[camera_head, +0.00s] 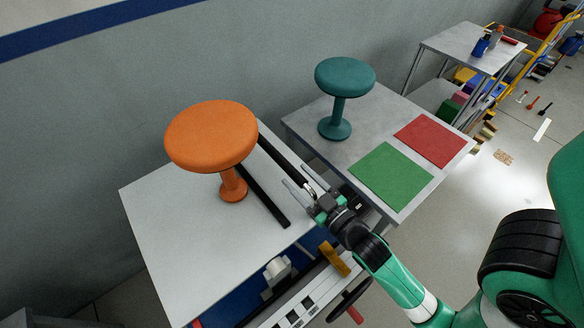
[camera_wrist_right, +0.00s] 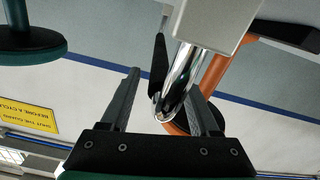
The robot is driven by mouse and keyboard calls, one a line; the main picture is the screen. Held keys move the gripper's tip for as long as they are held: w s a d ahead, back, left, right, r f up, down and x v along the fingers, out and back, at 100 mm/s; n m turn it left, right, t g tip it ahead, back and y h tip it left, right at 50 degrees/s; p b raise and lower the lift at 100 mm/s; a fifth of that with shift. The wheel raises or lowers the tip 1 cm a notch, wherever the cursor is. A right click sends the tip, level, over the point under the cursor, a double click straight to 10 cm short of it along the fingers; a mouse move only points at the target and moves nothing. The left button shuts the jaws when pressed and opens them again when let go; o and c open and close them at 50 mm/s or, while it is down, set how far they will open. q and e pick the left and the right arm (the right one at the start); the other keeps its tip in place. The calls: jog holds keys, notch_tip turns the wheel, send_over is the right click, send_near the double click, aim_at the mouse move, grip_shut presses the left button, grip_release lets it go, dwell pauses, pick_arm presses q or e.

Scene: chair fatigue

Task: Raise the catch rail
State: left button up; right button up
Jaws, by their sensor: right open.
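The catch rail appears to be the raised black bar (camera_head: 283,160) beside the orange stool (camera_head: 211,138) on the left table. A chrome loop handle (camera_head: 310,191) shows at its near end. My right gripper (camera_head: 296,177) is at that end, with its fingers apart. In the right wrist view, the chrome handle (camera_wrist_right: 181,82) hangs from a pale grey block (camera_wrist_right: 212,20) and reaches between the open fingers of my right gripper (camera_wrist_right: 163,88). I cannot tell whether either finger touches it. My left gripper is not in view.
A second dark bar (camera_head: 262,194) lies along the left table (camera_head: 160,235). The grey table (camera_head: 300,122) holds a teal stool (camera_head: 338,100), a green mat (camera_head: 390,177) and a red mat (camera_head: 430,139). A yellow sign (camera_wrist_right: 28,116) shows in the wrist view.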

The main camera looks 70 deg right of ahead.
jog(key=shift+w+d, duration=0.15)
jog(key=shift+w, duration=0.05)
jog(key=shift+s, duration=0.1)
jog(key=shift+c, duration=0.4)
grip_shut()
dwell(0.9)
